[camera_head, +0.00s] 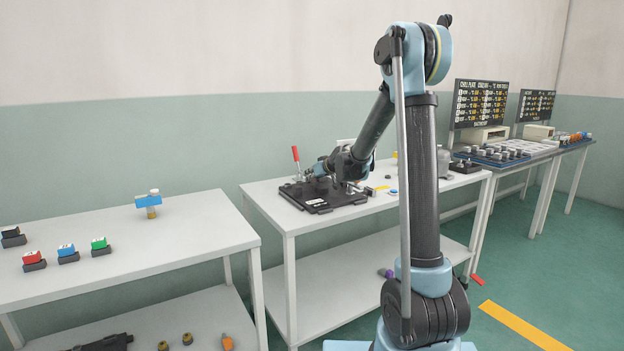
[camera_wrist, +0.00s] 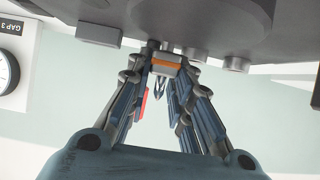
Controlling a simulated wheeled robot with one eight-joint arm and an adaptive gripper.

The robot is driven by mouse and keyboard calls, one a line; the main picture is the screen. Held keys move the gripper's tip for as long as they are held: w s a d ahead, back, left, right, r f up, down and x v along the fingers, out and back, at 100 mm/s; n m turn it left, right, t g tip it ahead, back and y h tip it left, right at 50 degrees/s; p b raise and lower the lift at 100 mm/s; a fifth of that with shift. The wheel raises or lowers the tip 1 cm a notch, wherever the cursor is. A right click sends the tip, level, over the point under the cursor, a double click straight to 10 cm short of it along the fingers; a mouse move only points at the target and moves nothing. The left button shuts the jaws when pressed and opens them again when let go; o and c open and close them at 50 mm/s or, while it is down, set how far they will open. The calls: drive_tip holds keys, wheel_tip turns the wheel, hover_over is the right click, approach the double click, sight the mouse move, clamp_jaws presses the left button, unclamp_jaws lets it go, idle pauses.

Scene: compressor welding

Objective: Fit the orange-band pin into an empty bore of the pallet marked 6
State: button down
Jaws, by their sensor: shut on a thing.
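In the wrist view, my gripper (camera_wrist: 164,78) has its two fingers closed on a small grey pin with an orange band (camera_wrist: 168,64). The fingers hide part of the pin. In the head view, my gripper (camera_head: 318,170) is over the black fixture plate (camera_head: 322,203) on the middle table, and the pin cannot be made out there. I cannot make out a pallet marked 6 or its bores in either view.
A red-handled clamp (camera_head: 296,155) stands upright at the fixture. A large dark grey body (camera_wrist: 200,25) is close above the fingertips in the wrist view, beside a dial gauge (camera_wrist: 6,72). The left table (camera_head: 150,255) carries small coloured blocks. A blue tray (camera_head: 478,159) stands far right.

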drive_tip(key=shift+f, duration=0.85)
idle(0.4)
drive_tip(key=c, duration=1.3)
unclamp_jaws()
drive_tip(key=shift+f, duration=0.1)
drive_tip(key=shift+c, duration=0.2)
drive_tip(key=shift+s, duration=0.1)
drive_tip(key=shift+d, duration=0.1)
drive_tip(key=shift+v, duration=5.9)
drive_tip(key=shift+d, duration=0.1)
